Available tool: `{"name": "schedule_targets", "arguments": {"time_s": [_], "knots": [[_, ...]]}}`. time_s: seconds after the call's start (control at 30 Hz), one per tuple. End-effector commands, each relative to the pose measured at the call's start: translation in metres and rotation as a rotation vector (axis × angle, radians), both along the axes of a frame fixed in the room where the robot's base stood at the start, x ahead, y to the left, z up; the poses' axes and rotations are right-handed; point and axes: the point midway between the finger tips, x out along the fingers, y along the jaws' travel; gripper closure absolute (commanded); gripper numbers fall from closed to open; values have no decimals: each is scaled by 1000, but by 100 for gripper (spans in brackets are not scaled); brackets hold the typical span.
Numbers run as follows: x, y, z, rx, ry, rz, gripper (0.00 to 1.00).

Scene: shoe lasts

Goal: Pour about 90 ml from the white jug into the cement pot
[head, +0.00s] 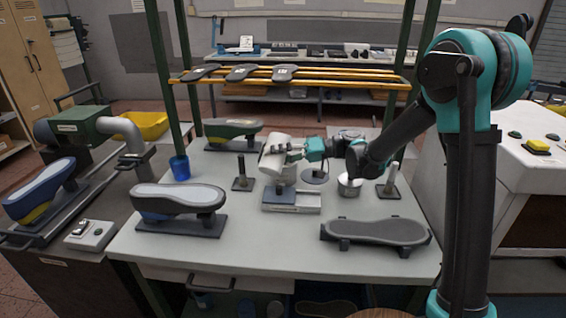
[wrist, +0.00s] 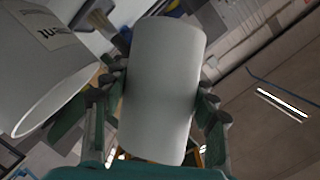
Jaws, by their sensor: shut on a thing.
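The white jug (head: 274,160) is held tilted above the middle of the bench. My gripper (head: 304,151) is on its right side. In the wrist view, my gripper (wrist: 160,105) is shut on a smooth white upright part (wrist: 162,90), which looks like the jug's handle. Just below the jug, a small grey vessel, which may be the cement pot (head: 283,187), stands on a flat grey unit. No stream of liquid can be made out.
A white round tin (head: 349,187) stands right of the unit (head: 303,204), under my arm. Posts on bases (head: 242,173) stand on either side. Shoe lasts (head: 180,198) and a dark sole-shaped form (head: 375,231) lie around. A blue cup (head: 180,168) is at left. The bench's front middle is clear.

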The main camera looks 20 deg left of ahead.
Motion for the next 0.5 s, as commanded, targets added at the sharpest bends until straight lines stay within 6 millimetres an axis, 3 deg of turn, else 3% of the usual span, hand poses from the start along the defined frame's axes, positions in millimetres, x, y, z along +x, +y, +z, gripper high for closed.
{"name": "schedule_targets", "arguments": {"time_s": [0.23,0.5], "knots": [[1,0,4,-4,-109,1,79],[-7,0,-4,-11,-384,1,79]]}}
